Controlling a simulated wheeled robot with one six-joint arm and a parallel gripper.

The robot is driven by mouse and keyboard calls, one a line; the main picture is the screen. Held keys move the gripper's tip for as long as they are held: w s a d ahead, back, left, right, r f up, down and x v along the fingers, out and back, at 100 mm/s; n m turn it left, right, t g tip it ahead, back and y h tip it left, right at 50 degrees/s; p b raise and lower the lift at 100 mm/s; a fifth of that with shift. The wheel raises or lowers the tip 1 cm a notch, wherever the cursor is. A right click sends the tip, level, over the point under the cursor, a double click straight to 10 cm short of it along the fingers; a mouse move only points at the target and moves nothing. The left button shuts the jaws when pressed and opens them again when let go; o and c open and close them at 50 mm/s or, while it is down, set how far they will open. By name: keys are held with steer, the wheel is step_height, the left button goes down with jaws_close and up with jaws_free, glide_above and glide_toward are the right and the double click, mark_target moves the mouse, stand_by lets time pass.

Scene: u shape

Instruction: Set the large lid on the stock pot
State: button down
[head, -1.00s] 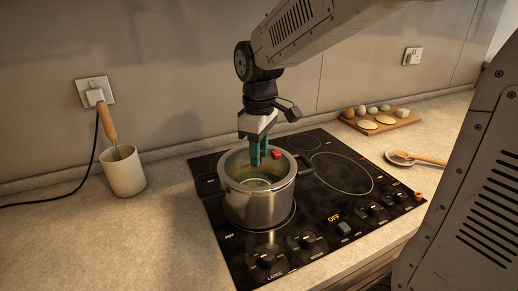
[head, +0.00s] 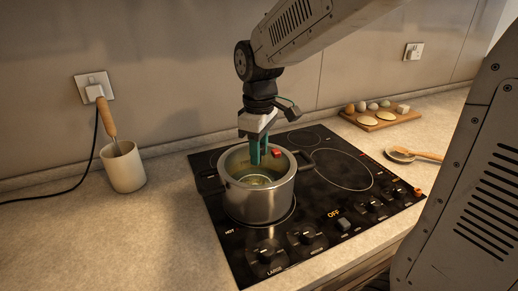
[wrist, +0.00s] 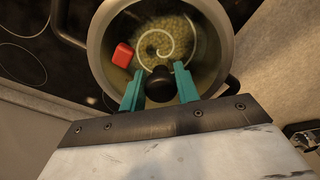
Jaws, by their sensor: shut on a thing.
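The steel stock pot (head: 258,205) stands upright on the front left of the black hob. My gripper (head: 256,160) points straight down over its mouth. In the wrist view, its teal fingers (wrist: 159,92) are shut on a black knob (wrist: 159,84). The knob appears to belong to the large clear lid (wrist: 198,60), which lies across the pot's mouth. Pale soup with a white swirl shows through it. A red block-like piece (wrist: 122,55) shows near the rim, also in the head view (head: 277,152). I cannot tell whether the lid rests fully on the rim.
The black hob (head: 335,195) has free rings behind and to the right of the pot. A beige crock (head: 124,170) with a wooden-handled whisk stands at left. A board (head: 375,120) with eggs and a spoon rest (head: 400,154) lie at right. Counter at front left is clear.

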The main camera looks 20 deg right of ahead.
steer(key=shift+f, duration=0.2)
steer(key=shift+c, duration=2.3)
jaws_free()
steer(key=shift+r, duration=4.05)
